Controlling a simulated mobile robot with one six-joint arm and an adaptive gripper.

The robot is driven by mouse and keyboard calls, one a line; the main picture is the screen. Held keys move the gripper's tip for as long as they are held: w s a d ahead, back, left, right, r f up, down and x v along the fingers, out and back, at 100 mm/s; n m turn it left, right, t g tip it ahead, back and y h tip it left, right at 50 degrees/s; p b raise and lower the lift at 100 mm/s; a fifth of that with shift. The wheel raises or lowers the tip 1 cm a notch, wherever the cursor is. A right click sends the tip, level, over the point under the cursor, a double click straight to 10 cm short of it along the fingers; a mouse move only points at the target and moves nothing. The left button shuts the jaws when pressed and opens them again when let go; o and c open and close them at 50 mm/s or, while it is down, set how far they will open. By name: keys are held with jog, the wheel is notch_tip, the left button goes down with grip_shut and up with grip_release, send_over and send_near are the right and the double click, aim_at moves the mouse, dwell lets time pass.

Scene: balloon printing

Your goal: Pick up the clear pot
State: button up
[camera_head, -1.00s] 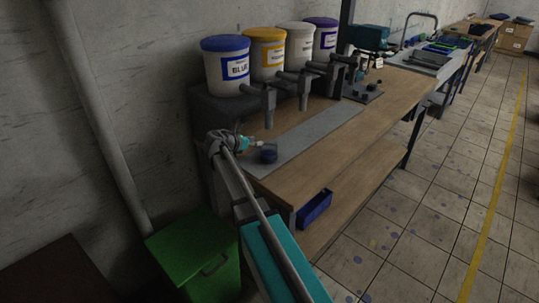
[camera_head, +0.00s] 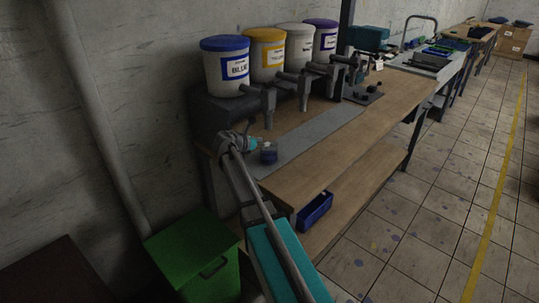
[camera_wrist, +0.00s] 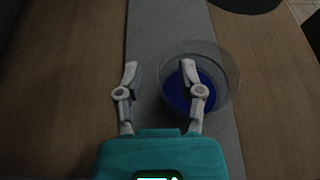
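The clear pot (camera_head: 269,155) with blue contents stands on the grey strip of the workbench, at its near end. In the wrist view the pot (camera_wrist: 222,62) is right of centre, its clear rim round and its inside blue. My gripper (camera_wrist: 160,72) is open and empty. Its right finger overlaps the pot in that view and hides part of it; the left finger lies over the bare strip. In the head view my gripper (camera_head: 257,142) is just left of the pot, very close; contact cannot be told.
The blue-lidded bucket (camera_head: 226,66) and other ink buckets stand behind, with grey dispensers (camera_head: 268,103) hanging over the bench. A blue bin (camera_head: 314,209) sits on the lower shelf. A green bin (camera_head: 194,257) stands on the floor. The grey strip (camera_head: 318,132) beyond the pot is clear.

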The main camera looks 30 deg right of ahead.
grip_shut()
jog(key=shift+r, duration=0.15)
dwell(0.4)
notch_tip(320, 180, up, 4)
jog(key=p, duration=0.3)
jog(key=shift+f+p, duration=0.25)
jog(key=shift+p, duration=0.15)
jog(key=s+a, duration=0.2)
jog(key=a, duration=0.6)
jog(key=s+a, duration=0.3)
jog(key=a, duration=0.6)
jog(key=shift+s+f, duration=0.15)
jog(key=shift+s, duration=0.15)
jog(key=shift+a, duration=0.1)
